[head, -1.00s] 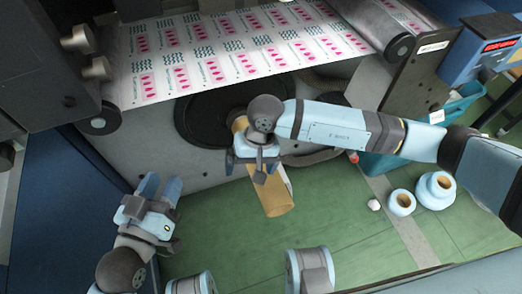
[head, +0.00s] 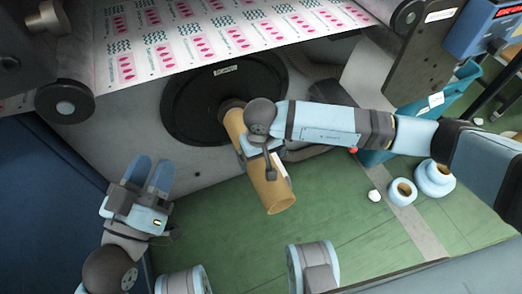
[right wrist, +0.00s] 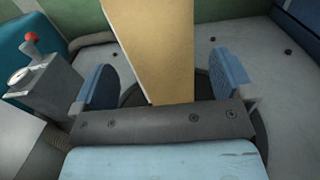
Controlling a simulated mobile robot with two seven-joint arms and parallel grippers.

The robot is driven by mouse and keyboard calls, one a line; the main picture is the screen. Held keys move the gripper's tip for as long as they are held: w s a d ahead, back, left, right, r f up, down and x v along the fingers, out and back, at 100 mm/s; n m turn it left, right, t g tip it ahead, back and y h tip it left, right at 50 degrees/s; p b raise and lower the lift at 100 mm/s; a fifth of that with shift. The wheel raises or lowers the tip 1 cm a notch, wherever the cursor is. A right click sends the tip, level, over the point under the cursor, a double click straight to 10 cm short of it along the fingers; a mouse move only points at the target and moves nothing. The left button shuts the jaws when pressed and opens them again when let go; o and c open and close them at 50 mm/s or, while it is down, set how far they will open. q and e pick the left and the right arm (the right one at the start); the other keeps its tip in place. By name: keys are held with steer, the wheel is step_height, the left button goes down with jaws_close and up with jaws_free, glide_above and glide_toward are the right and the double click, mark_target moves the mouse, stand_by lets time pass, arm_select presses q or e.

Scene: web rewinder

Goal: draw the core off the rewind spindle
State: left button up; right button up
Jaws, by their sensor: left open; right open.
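The core (head: 268,188), a brown cardboard tube, slants outward from the rewind spindle (head: 231,104) at the dark round disc (head: 190,105). Its upper end meets the spindle; how far it sits over it is hidden. My right gripper (head: 262,158) is at the core's middle, partly hiding it. In the right wrist view the core (right wrist: 155,45) lies between the two spread blue fingers of this gripper (right wrist: 163,84), with a gap visible at each side. My left gripper (head: 152,174) is open and empty, left of the core and apart from it.
The printed web (head: 210,38) runs above the disc. Pale blue rolls (head: 433,178) and a small white roll (head: 374,195) are on the green floor at right, near a teal bin (head: 460,90). Floor below the core is clear.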

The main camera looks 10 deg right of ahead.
arm_select(q)
step_height(320, 180, down, 7)
steer(key=g+b, duration=0.2)
steer(key=b, duration=0.2)
steer(key=shift+w+d+m+g, duration=0.15)
steer(key=shift+d+m+g, duration=0.1)
steer(key=shift+m+g, duration=0.15)
arm_select(e)
steer(key=shift+f, duration=2.95)
steer(key=c, duration=1)
arm_select(q)
steer(key=shift+f, duration=0.1)
arm_select(e)
steer(key=shift+r, duration=0.1)
